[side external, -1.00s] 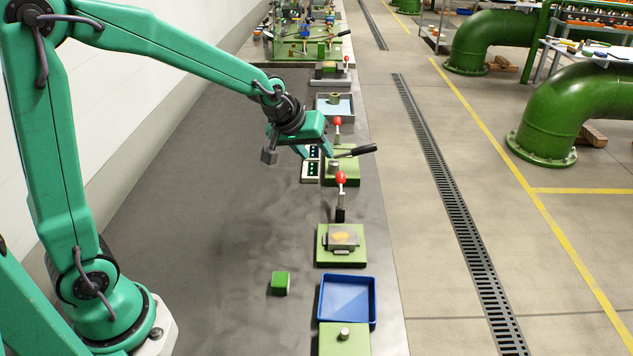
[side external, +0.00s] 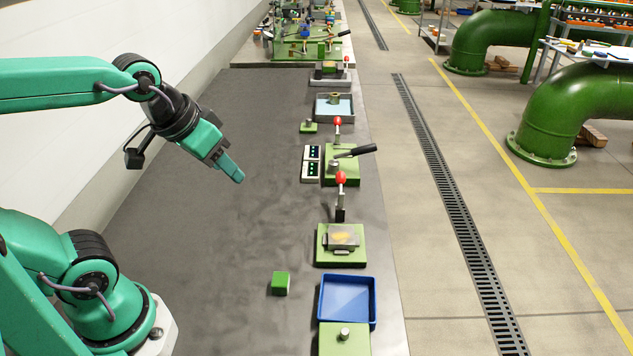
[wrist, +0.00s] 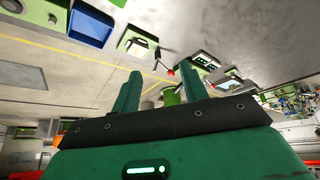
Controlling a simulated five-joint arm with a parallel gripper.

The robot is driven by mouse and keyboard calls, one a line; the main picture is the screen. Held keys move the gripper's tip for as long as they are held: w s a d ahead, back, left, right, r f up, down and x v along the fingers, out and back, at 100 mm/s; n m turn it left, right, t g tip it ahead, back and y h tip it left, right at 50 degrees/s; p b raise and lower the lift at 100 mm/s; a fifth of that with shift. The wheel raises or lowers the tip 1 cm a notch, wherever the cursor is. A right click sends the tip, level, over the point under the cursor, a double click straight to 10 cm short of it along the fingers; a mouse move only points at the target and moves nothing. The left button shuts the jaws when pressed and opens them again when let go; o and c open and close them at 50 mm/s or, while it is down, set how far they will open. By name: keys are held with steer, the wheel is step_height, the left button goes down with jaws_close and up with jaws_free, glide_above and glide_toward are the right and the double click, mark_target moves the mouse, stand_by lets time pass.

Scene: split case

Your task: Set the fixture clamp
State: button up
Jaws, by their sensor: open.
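Several green fixtures stand along the right side of the bench. The near one (side external: 340,245) holds a grey part with a yellow patch, and an upright red-tipped toggle clamp (side external: 341,192) stands at its far edge. Beyond it, a green fixture (side external: 343,172) carries a black-handled lever (side external: 355,152) pointing to the right, with another red-tipped clamp (side external: 338,128) behind. I cannot tell which clamp the task names. My gripper (side external: 236,172) is open and empty, above the bench well left of the fixtures. Its two separated fingers (wrist: 157,88) show in the wrist view.
A blue tray (side external: 347,300), a green block (side external: 281,283) and a green plate with a peg (side external: 344,340) are near. A grey tray (side external: 333,106) is farther. The bench's left side is clear.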

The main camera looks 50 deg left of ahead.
steer(key=shift+s+f+m, duration=0.2)
steer(key=shift+s+m, duration=0.2)
steer(key=shift+s, duration=1.1)
steer(key=n, duration=0.8)
glide_above(339, 176)
steer(key=s, duration=0.4)
step_height(339, 176, down, 11)
steer(key=shift+a+r, duration=0.15)
steer(key=shift+a, duration=0.1)
steer(key=shift+d+x, duration=0.2)
steer(key=shift+x, duration=3.65)
